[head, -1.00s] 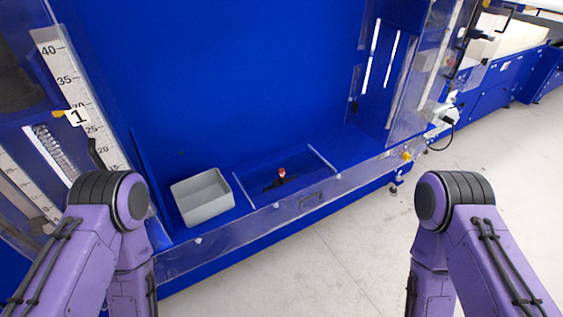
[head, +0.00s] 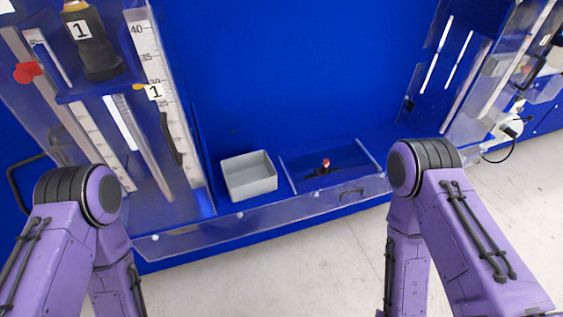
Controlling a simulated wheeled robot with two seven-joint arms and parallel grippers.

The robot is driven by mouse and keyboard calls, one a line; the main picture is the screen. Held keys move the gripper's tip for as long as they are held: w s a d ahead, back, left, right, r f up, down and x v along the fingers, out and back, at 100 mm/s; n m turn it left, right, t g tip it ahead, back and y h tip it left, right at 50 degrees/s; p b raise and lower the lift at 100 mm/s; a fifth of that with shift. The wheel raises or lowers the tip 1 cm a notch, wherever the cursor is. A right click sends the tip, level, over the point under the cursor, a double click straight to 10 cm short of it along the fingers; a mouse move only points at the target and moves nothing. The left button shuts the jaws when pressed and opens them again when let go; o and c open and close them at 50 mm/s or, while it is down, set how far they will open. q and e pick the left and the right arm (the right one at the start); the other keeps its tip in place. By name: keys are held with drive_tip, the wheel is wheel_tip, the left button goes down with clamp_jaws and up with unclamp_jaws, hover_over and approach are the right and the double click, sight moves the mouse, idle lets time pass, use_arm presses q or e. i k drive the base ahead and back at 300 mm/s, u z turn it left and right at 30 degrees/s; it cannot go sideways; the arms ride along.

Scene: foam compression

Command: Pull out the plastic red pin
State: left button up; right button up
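Two red things show in the head view. One is a small red knob-like piece (head: 28,72) at the far left, on the edge of the clear-walled unit with the scales. The other is a small red-topped dark piece (head: 325,164) in the shallow blue compartment at the centre right. I cannot tell for sure which is the plastic red pin. Both of my purple arms show at the lower left and lower right, bent downward. Neither gripper is in view.
A grey open bin (head: 249,184) sits on the blue ledge beside the compartment. A low clear wall (head: 230,228) runs along the ledge front. A white ruler scale (head: 160,100) and a black part marked 1 (head: 93,45) stand at the left. The pale floor in front looks clear.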

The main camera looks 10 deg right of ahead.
sight(326, 161)
drive_tip(key=u, duration=3.3)
drive_tip(key=k, duration=2.25)
drive_tip(key=z, duration=1.85)
drive_tip(key=i, duration=0.25)
drive_tip(key=u, duration=0.1)
